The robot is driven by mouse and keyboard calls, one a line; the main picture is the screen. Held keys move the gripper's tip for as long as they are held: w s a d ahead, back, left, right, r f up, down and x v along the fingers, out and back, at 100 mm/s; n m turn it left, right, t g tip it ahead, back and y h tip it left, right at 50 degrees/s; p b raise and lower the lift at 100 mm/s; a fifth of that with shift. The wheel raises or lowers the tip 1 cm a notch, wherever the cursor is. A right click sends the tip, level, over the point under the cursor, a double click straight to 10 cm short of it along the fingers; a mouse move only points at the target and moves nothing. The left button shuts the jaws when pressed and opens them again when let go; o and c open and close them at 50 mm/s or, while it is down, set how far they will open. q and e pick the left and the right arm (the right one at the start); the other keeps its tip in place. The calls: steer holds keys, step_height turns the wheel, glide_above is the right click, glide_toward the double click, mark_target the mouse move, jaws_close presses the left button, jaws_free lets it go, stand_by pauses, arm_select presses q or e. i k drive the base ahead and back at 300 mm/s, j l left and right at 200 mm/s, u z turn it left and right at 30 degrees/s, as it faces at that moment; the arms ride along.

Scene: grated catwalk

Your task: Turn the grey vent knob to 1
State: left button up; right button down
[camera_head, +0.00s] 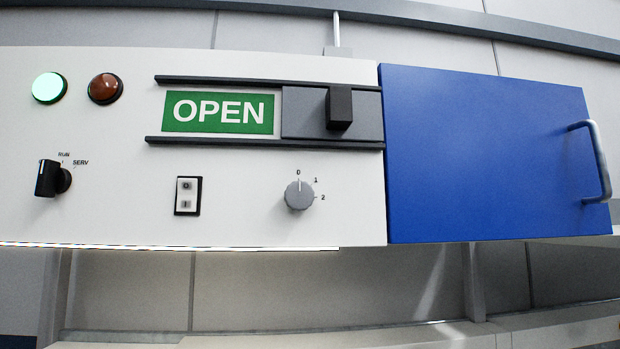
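The grey vent knob (299,195) is on the white panel (110,215), right of the small rocker switch. Labels 0, 1 and 2 run around its upper right side. Its light pointer line points up at the 0 label. Neither of my grippers shows in the head view, and nothing touches the knob.
A black RUN/SERV selector (52,179) and a rocker switch (187,195) sit left of the knob. Above are a green lamp (48,88), a red lamp (105,88) and a slider with a black handle (339,107) beside an OPEN sign. A blue door (485,150) with a protruding handle (598,160) is right.

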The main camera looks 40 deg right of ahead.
mark_target(300, 195)
steer(key=k+l, duration=0.8)
steer(key=k+l+z, duration=0.1)
steer(key=k+l, duration=0.75)
steer(key=l, duration=0.1)
